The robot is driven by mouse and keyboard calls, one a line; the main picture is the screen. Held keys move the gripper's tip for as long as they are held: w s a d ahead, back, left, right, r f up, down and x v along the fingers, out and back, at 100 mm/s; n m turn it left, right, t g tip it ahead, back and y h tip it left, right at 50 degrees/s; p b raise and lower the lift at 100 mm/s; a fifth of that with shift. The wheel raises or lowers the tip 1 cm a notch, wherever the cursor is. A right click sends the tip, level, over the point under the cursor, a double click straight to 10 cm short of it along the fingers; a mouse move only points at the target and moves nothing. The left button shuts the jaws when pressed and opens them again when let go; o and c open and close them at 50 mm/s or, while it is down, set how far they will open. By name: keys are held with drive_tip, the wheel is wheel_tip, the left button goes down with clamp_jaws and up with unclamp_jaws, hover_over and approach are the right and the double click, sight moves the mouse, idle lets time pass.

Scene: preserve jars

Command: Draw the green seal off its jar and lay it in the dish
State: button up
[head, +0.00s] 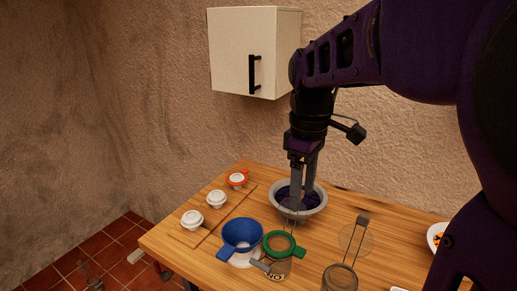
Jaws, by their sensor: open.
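The green seal (271,250) is a ring around the mouth of a clear glass jar (281,270) near the front middle of the table. A small green tab sticks out at its right. The jar's glass lid seems to stand raised behind the mouth, and a grey clasp projects at the front left. A white dish (436,231) with orange pieces stands at the right edge, partly hidden by my arm. Whether it is the task's dish is unclear.
A blue funnel (242,233) stands over something white, left of the jar. A second lidded jar (340,279) stands at front right. The grey bowl (319,207) holds dark blue contents. White pots (192,220) and an orange-ringed one (237,179) stand at left.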

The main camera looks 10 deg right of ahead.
sight(296, 249)
wheel_tip(296, 249, down, 16)
drive_tip(key=b, duration=0.9)
drive_tip(key=shift+r, duration=0.25)
drive_tip(key=shift+c, duration=0.2)
clamp_jaws()
